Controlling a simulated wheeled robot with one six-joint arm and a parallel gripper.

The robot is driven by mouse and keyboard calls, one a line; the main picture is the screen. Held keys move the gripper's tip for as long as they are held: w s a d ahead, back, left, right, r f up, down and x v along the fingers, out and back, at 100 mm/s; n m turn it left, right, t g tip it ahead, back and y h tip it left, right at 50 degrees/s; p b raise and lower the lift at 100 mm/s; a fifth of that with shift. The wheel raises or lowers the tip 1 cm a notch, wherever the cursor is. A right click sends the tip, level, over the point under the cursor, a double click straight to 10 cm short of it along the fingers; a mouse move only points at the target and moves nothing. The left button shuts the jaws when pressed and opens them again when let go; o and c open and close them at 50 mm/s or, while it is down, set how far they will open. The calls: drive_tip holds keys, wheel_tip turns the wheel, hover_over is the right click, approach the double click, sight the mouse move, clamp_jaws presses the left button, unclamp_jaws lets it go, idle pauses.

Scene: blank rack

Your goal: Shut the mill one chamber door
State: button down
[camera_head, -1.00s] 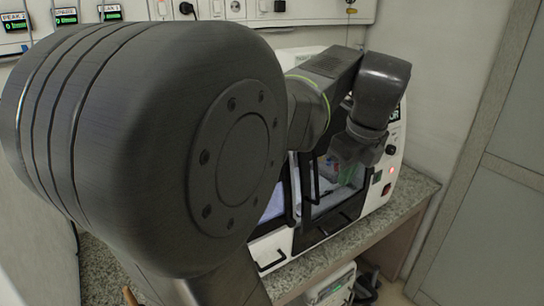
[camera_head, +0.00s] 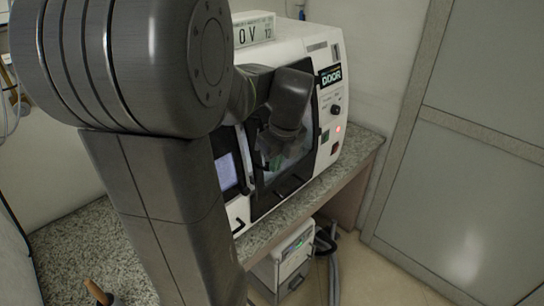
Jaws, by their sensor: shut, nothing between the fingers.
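The mill (camera_head: 300,45) is a white machine with a "DOOR" label at its upper right, standing on a speckled counter. Its dark-framed chamber door (camera_head: 290,188) is at the front, partly covered by my arm. I cannot tell how far the door stands from its frame. A pale vertical bar shows at the left of the chamber front. My gripper (camera_head: 272,150) hangs below my dark wrist, in front of the chamber front. It is shut and empty; its fingertips are hard to make out against the dark front, and I cannot tell whether they touch the door.
The granite counter (camera_head: 340,170) has a narrow free strip in front of the mill. A small white unit (camera_head: 285,262) and a grey hose (camera_head: 333,262) are beneath it. A grey cabinet or door (camera_head: 470,180) stands at the right, with open floor before it.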

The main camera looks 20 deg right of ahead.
drive_tip(key=shift+w+a+f, duration=0.1)
drive_tip(key=shift+w, duration=0.25)
drive_tip(key=w, duration=0.1)
drive_tip(key=w+a, duration=0.2)
drive_tip(key=shift+a+f, duration=0.1)
drive_tip(key=shift+f, duration=0.2)
drive_tip(key=shift+p, duration=0.3)
drive_tip(key=s+d+r, duration=0.1)
drive_tip(key=s+r, duration=0.5)
drive_tip(key=r, duration=0.4)
drive_tip(key=shift+r, duration=0.25)
drive_tip(key=shift+s, duration=0.15)
